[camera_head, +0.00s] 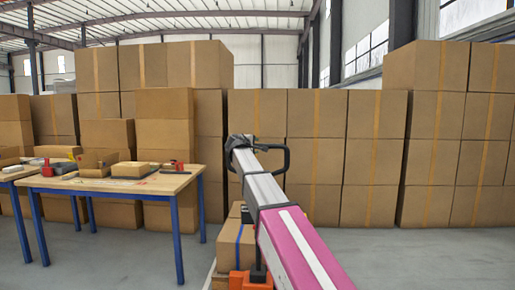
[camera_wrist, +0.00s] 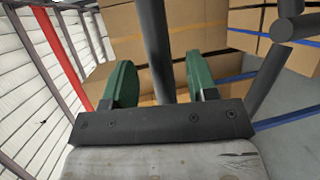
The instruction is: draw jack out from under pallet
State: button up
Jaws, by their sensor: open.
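The jack (camera_head: 250,281) shows as an orange body low in the head view, partly hidden by my arm. Its black looped handle (camera_head: 285,160) rises beside the end of my arm. The pallet (camera_head: 211,274) shows only as a pale edge beneath strapped boxes (camera_head: 228,250); how far the jack sits under it is hidden. My gripper (camera_wrist: 157,66) is open, with green fingers apart. A dark bar (camera_wrist: 156,35), apparently part of the handle, shows between the fingers in the wrist view; I cannot tell whether they touch it.
A wooden workbench with blue legs (camera_head: 115,186) stands at the left, with small boxes and red tools on it. Tall stacks of cartons (camera_head: 375,150) form a wall behind. Grey floor (camera_head: 430,255) is clear at the right.

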jog(key=shift+x, duration=1.75)
jog(key=shift+s, duration=0.1)
grip_shut()
